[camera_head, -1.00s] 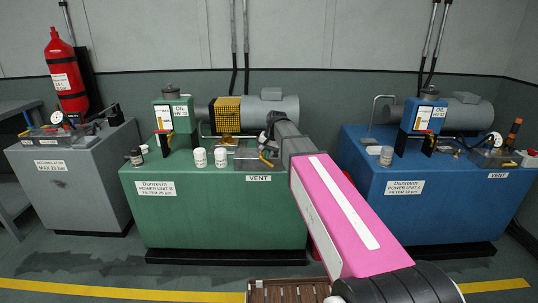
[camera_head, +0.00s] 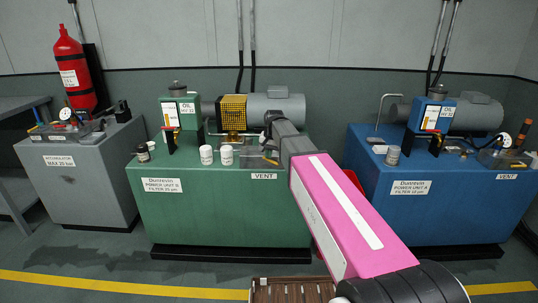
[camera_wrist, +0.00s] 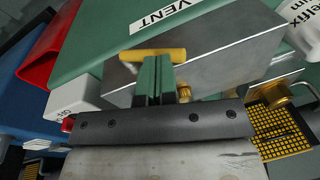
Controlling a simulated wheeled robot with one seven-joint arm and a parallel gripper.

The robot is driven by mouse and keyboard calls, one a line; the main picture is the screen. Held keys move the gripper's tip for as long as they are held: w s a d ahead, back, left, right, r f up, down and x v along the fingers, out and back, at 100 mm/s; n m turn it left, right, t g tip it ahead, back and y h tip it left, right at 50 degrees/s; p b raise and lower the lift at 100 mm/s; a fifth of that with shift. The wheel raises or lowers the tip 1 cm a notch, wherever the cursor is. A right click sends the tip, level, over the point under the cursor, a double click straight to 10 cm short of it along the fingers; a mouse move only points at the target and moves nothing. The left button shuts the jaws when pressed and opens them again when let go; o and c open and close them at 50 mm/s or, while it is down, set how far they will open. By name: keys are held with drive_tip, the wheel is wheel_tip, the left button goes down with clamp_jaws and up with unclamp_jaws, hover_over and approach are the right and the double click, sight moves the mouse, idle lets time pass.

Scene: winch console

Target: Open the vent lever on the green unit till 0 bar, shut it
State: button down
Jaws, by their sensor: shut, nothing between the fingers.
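The green unit (camera_head: 215,205) stands in the middle of the head view, with a VENT label (camera_head: 264,176) at its top front edge. The yellow vent lever (camera_wrist: 130,55) shows in the wrist view as a short bar beside a grey metal block (camera_wrist: 215,65). In the head view a small yellow piece (camera_head: 269,160) shows beside my arm. My gripper (camera_wrist: 154,62) is shut and empty; its green fingertips are right at the lever, overlapping it in the picture. I cannot tell whether they touch. No gauge of the green unit is visible; my arm covers part of its top.
A blue unit (camera_head: 430,205) is at right, a grey accumulator (camera_head: 80,175) at left. A red object (camera_wrist: 45,50) shows in the wrist view. A slatted wooden thing (camera_head: 290,291) lies in front.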

drive_tip(key=shift+d, duration=0.1)
drive_tip(key=shift+d, duration=0.7)
drive_tip(key=shift+s+d+r, duration=0.15)
drive_tip(key=shift+d+r, duration=0.1)
drive_tip(key=shift+r, duration=0.25)
wheel_tip(320, 180, up, 12)
drive_tip(key=s+d, duration=0.2)
drive_tip(key=d+f+m+t+y, duration=0.15)
drive_tip(key=d+m+y, duration=0.25)
drive_tip(key=m, duration=1.2)
drive_tip(key=x, duration=0.4)
drive_tip(key=s+x, duration=0.1)
drive_tip(key=x, duration=0.9)
drive_tip(key=shift+s+a+f, duration=0.1)
drive_tip(key=shift+s+a, duration=0.05)
drive_tip(key=shift+a, duration=0.3)
